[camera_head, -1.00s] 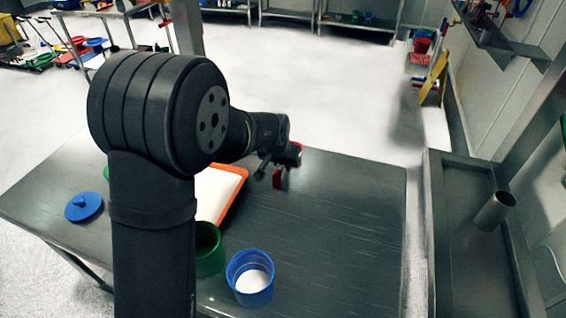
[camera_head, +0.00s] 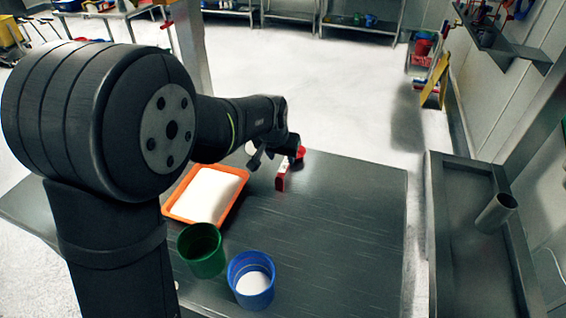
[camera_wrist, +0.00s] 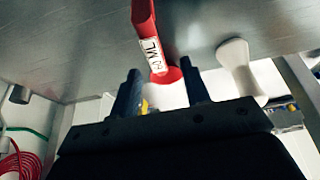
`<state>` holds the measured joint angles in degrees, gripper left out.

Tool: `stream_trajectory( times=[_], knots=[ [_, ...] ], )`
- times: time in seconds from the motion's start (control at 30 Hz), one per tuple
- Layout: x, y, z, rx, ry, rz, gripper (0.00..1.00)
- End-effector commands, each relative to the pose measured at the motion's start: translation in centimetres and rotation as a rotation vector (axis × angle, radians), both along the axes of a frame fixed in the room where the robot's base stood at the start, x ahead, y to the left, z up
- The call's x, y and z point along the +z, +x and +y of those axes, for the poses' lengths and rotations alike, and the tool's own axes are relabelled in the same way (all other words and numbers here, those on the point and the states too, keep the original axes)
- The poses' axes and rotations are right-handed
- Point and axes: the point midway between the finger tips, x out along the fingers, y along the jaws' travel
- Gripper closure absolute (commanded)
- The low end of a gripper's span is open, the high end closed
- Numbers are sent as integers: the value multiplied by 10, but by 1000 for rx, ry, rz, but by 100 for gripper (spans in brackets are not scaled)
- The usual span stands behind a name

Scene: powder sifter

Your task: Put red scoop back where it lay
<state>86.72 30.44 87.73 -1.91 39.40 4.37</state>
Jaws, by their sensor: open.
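The red scoop (camera_head: 282,180) lies at the far side of the metal table, to the right of the orange tray, with its handle toward the camera. In the wrist view, the red scoop (camera_wrist: 146,28) shows its handle with a white "60 ML" label, and its round end is near the fingertips. My gripper (camera_wrist: 160,88) is open, its two black fingers apart with the scoop's round end seen between or just beyond them. I cannot tell if they touch it. In the head view, my gripper (camera_head: 270,157) is close behind the handle and partly hides the scoop.
The orange tray (camera_head: 168,212) holds white powder. A green cup (camera_head: 200,262) and a blue cup (camera_head: 250,290) with white powder stand at the front. A white scoop (camera_wrist: 238,60) lies beside the red one. The table's right side is clear.

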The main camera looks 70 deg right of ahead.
Motion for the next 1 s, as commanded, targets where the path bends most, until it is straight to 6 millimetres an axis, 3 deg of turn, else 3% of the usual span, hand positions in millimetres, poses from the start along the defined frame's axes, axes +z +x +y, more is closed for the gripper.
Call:
stream_trajectory(
  times=[0.2,0.43,0.63,1.0],
  knots=[
    [46,0,18,0,-4,0,57],
    [80,0,33,0,-2,0,57],
    [91,0,38,0,1,0,57],
    [90,0,37,0,1,0,57]
  ],
)
